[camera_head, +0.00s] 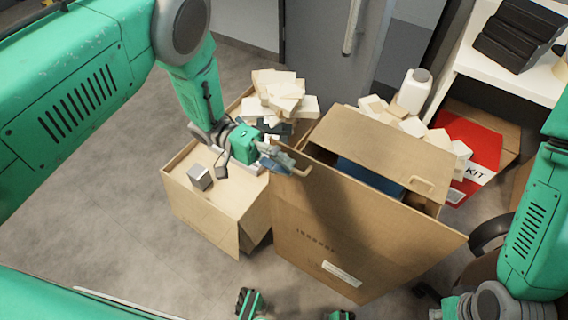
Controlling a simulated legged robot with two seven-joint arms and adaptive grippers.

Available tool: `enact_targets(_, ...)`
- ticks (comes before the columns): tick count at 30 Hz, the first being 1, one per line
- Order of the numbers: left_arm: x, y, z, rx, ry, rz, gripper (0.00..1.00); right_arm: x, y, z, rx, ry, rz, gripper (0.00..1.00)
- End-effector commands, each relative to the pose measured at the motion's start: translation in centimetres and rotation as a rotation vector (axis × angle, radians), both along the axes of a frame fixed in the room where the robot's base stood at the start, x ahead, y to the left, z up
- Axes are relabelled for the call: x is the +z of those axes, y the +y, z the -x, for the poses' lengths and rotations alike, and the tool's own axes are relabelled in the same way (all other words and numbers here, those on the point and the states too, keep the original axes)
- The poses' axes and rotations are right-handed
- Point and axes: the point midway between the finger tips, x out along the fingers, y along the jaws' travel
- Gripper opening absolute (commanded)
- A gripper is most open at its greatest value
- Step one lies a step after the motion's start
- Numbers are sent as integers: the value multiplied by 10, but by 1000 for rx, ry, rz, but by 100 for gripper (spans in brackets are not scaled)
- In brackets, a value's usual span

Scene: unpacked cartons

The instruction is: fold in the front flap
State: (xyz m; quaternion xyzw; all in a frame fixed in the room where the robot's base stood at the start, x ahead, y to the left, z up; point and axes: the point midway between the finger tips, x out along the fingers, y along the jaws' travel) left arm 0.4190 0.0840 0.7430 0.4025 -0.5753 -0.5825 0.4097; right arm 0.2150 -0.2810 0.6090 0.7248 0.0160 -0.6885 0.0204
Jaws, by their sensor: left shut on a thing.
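A large brown carton (310,236) stands at the centre right. Its front flap (410,240) stands up as a broad panel on the near side, its top edge sloping down to the right. My left gripper (288,163) is at the upper left corner of this flap and is shut on it. Another flap (375,143) with a hand slot lies across the carton's top. A blue thing (370,175) shows in the gap between the two flaps. My right arm enters at the right, but its gripper is not visible.
A smaller carton (228,205) with a grey metal block (200,177) on it stands at the left. Pale blocks (285,95) are heaped behind. A white bottle (414,90), a red kit box (480,150) and a white shelf (480,65) are beyond. Floor at left is clear.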

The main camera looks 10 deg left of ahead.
Motion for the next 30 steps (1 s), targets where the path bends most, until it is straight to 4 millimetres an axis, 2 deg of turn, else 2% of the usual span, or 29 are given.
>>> enact_targets(2,-4,0,2,0,2,-10,0,0,0,0,0,0,0,0)
enact_targets(4,-4,0,2,-1,3,-10,22,0,0,0,0,0,0,0)
enact_targets(5,-4,0,2,-1,3,-10,28,0,0,0,0,0,0,0)
enact_targets(17,-2,6,-1,0,-1,-5,28,0,0,2,0,-2,0,0)
enact_targets(20,-2,19,-6,2,-1,-5,28,1,0,2,0,-3,0,0)
enact_targets(30,-4,85,-30,1,1,-7,28,1,0,2,0,-3,0,0)
